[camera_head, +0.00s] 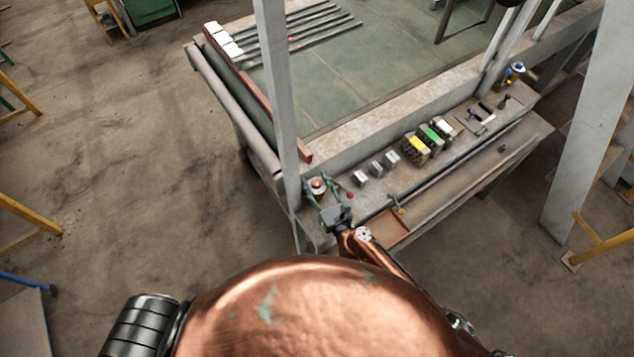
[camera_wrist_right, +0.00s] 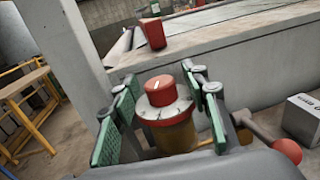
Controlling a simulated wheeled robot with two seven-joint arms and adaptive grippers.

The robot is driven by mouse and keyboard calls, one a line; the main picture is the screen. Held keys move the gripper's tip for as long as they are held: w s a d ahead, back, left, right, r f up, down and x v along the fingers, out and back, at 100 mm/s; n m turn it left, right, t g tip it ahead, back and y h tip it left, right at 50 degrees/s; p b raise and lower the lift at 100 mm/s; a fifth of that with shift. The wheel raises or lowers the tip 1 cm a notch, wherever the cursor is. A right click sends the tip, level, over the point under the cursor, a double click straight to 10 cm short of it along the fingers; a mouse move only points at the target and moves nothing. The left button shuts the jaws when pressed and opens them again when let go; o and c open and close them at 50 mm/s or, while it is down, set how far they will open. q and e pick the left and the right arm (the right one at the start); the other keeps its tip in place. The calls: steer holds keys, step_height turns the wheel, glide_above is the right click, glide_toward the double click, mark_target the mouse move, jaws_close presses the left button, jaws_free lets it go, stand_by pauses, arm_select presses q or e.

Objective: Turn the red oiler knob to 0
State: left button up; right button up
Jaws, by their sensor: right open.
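The red oiler knob (camera_wrist_right: 158,88) sits upright on a pale dial ring with marks, above an amber body (camera_wrist_right: 175,134), in the right wrist view. A white pointer line shows on its top; the dial's figures are too small to read. In the head view the knob (camera_head: 318,184) is at the near left end of the machine's ledge. My right gripper (camera_wrist_right: 162,105) is open, with one green-padded finger on each side of the knob and a gap to it. In the head view my right gripper (camera_head: 325,194) is around the oiler. My left gripper is not in view.
A red-balled lever (camera_wrist_right: 286,151) stands close to the right of the oiler. A grey post (camera_head: 279,110) rises just left of it. Grey boxes (camera_head: 376,168) and coloured blocks (camera_head: 415,148) line the ledge. A red block (camera_wrist_right: 152,33) is behind.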

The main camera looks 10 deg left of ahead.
steer(key=shift+c, duration=0.3)
jaws_close()
